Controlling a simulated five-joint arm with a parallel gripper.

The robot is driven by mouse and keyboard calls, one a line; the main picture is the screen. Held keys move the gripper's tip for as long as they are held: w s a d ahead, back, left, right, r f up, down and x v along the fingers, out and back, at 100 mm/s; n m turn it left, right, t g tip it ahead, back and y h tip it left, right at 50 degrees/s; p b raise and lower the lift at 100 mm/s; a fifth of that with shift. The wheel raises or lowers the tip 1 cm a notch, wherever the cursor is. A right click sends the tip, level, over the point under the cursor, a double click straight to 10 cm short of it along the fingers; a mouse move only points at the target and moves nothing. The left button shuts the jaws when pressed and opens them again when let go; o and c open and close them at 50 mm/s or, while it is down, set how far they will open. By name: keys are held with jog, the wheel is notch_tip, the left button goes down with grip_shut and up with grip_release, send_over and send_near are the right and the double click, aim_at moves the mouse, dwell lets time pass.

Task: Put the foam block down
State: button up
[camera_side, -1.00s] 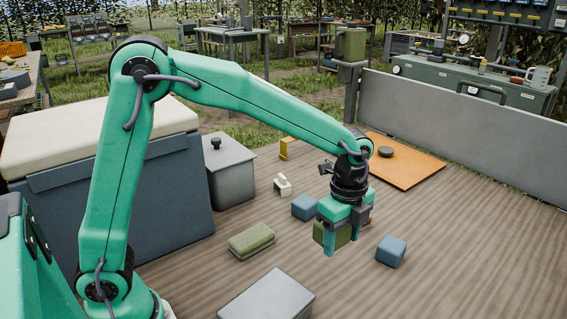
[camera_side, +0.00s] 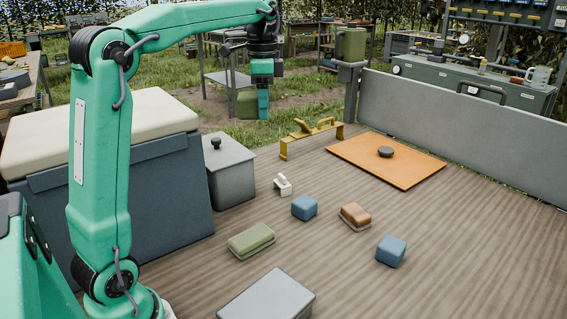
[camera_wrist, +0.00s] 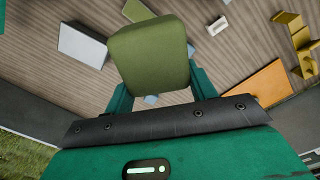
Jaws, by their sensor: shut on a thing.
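My gripper (camera_side: 263,100) is shut on an olive-green foam block (camera_side: 247,105) and holds it high above the deck, left of its middle in the side view. One finger hides part of the block there. In the wrist view the block (camera_wrist: 150,55) sits between both fingers of my gripper (camera_wrist: 158,85), with its broad face towards the camera. Nothing touches it from below.
The wooden deck (camera_side: 340,270) holds a green block (camera_side: 251,240), two blue blocks (camera_side: 304,207), a brown block (camera_side: 355,215), a white piece (camera_side: 283,185), a yellow tool (camera_side: 310,138), an orange board (camera_side: 400,165) and a grey box (camera_side: 268,298). Bare deck lies between them.

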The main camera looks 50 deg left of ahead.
jog(key=s+a+r+n, duration=0.7)
jog(key=s+a+r, duration=0.4)
jog(key=s+r, duration=0.2)
send_over(158, 103)
notch_tip(158, 103, down, 7)
jog(key=shift+f, duration=0.2)
jog(key=shift+f, duration=2)
jog(key=shift+f, duration=0.15)
jog(key=o, duration=1)
